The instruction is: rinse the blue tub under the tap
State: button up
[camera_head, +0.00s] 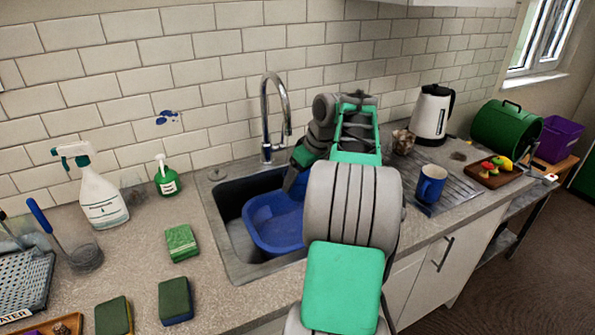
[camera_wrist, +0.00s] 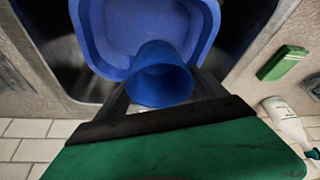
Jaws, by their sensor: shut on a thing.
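My gripper (camera_wrist: 160,98) is shut on a small round blue tub (camera_wrist: 162,77), one dark finger on each side. The tub's open mouth shows in the wrist view. In the head view my gripper (camera_head: 291,181) points down over the sink, and the tub cannot be told apart from the blue there. Below is a larger blue basin (camera_head: 264,238) in the sink, also in the wrist view (camera_wrist: 206,22). I see no water running.
A green soap bottle (camera_head: 166,180) stands near the wall. A blue mug (camera_head: 430,186) stands on the drainer at right, with a kettle (camera_head: 431,113) behind it.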

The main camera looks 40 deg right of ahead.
jog(key=s+a+r+p, duration=0.1)
jog(key=s+a+r, duration=0.2)
jog(key=s+r, duration=0.1)
dwell(0.4)
dwell(0.5)
